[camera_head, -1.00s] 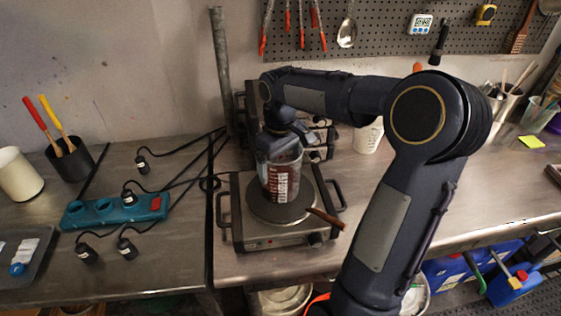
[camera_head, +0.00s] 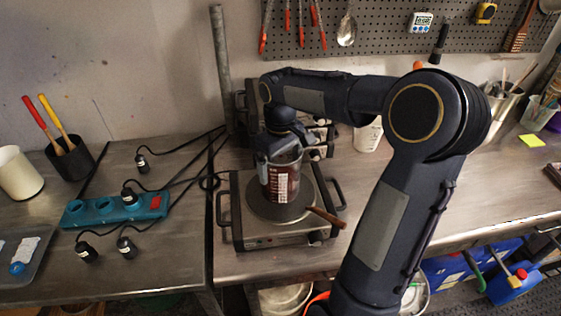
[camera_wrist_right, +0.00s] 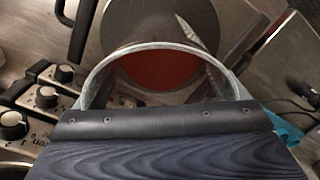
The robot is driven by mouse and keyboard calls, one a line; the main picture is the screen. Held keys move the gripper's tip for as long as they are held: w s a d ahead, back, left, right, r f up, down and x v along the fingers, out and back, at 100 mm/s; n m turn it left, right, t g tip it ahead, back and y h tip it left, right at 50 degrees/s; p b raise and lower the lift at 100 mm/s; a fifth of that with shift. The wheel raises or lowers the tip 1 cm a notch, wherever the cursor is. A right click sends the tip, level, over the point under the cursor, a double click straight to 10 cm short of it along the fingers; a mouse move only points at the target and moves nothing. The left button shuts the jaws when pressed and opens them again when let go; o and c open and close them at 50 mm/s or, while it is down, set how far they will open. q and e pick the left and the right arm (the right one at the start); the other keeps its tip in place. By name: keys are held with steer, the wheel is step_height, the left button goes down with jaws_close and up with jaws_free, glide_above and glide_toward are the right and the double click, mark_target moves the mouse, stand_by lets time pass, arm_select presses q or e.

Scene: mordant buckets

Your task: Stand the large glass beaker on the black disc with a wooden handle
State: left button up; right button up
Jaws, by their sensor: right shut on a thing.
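The large glass beaker (camera_head: 283,184), with a dark red content and white markings, is upright in the head view. My right gripper (camera_head: 279,153) is shut on its upper part. The beaker is over the black disc (camera_head: 260,208), which lies on a hot plate; its wooden handle (camera_head: 325,217) points to the lower right. I cannot tell for certain whether the beaker's base touches the disc. In the right wrist view, the beaker's rim (camera_wrist_right: 160,46) arches above my gripper, and the disc (camera_wrist_right: 135,14) shows beyond it. My left gripper is not in view.
The hot plate (camera_head: 285,238) has side handles. Another appliance with knobs (camera_wrist_right: 45,95) stands behind it. A teal power strip (camera_head: 115,208) with black cables lies to the left. A white container (camera_head: 368,137) stands behind my right arm. Bare bench shows right of the arm.

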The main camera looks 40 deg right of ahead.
steer(key=shift+f, duration=0.15)
stand_by(0.5)
steer(key=o, duration=1.1)
step_height(320, 180, up, 8)
steer(key=shift+f, duration=0.1)
steer(key=shift+s, duration=0.1)
